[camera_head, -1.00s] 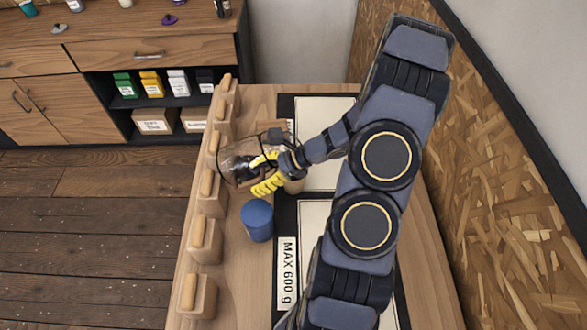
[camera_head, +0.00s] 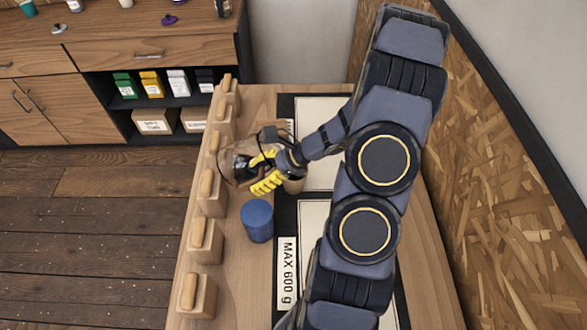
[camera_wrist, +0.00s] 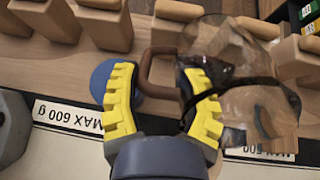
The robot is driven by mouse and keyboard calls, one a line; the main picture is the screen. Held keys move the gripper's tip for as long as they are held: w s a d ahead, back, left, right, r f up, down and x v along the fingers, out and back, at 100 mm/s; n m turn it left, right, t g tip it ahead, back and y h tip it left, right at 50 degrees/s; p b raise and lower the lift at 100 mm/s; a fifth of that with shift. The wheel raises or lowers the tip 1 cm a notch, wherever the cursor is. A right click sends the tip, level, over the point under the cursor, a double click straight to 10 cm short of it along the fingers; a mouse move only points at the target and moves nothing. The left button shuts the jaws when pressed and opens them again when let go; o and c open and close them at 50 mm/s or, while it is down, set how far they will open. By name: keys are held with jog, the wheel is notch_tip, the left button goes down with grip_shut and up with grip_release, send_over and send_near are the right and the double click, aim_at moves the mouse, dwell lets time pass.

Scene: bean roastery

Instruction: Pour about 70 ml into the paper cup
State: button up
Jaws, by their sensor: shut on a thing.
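My gripper (camera_head: 262,172), with yellow ribbed fingers, is shut on the brown handle (camera_wrist: 148,72) of a clear glass carafe (camera_head: 229,158). In the wrist view my gripper (camera_wrist: 160,80) has a finger on each side of that handle. The carafe (camera_wrist: 240,62) is tilted, with a black band around it and dark brown contents seen through the glass. A tan, cup-like thing (camera_head: 294,186) shows partly under my gripper in the head view; I cannot tell surely that it is the paper cup. Any stream of liquid cannot be made out.
A blue canister (camera_head: 257,221) stands close below my gripper, also in the wrist view (camera_wrist: 103,78). Wooden blocks with rounded tops (camera_head: 206,238) line the counter's left edge. A "MAX 600 g" label (camera_head: 287,273) lies beside pale plates. A chipboard wall (camera_head: 500,200) bounds the right.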

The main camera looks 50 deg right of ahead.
aim_at(237, 162)
jog(key=shift+a+r+g+h, duration=0.1)
jog(key=shift+r+g+h, duration=0.35)
jog(key=shift+g+h, duration=0.25)
jog(key=shift+w+a+r+g+h, duration=0.1)
jog(key=shift+w+r+g+h, duration=0.05)
jog(key=shift+r+g+h, duration=0.25)
jog(key=shift+w+a+r+g+h, duration=0.1)
jog(key=shift+r+g+h, duration=0.2)
jog(key=shift+h, duration=0.2)
jog(key=shift+w+a+r+g+h, duration=0.45)
jog(key=shift+r+g+h, duration=0.15)
jog(key=shift+r, duration=0.15)
jog(key=shift+w+a+r+g+h, duration=0.5)
jog(key=shift+r+h, duration=0.1)
jog(key=shift+r, duration=0.1)
jog(key=shift+w+a+r+m+g+h+b, duration=0.2)
jog(key=shift+w+a+r+g+h, duration=0.2)
jog(key=shift+g+h, duration=0.3)
jog(key=shift+w+a+r+m+g+h+b, duration=0.1)
jog(key=shift+w+a+r+g+h+b, duration=0.15)
jog(key=shift+r+g+h, duration=0.3)
jog(key=shift+f, duration=0.1)
